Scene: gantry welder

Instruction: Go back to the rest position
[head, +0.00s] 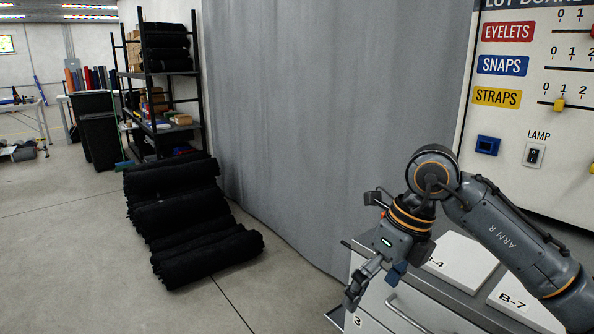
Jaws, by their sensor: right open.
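My right gripper (358,268) is at the end of the arm marked ARM R, which comes in from the right. Its fingers are apart and point down and to the left, with nothing seen between them. It is in front of a grey drawer cabinet (440,312), near its left end. I cannot tell how far it is from the cabinet top. My left gripper is not in the head view.
A white board (535,120) with EYELETS, SNAPS and STRAPS sliders and a lamp switch (534,155) is at the right. Pale labelled panels (462,262) lie on the cabinet. Black rolls (185,215) lie on the floor by a rack (160,75).

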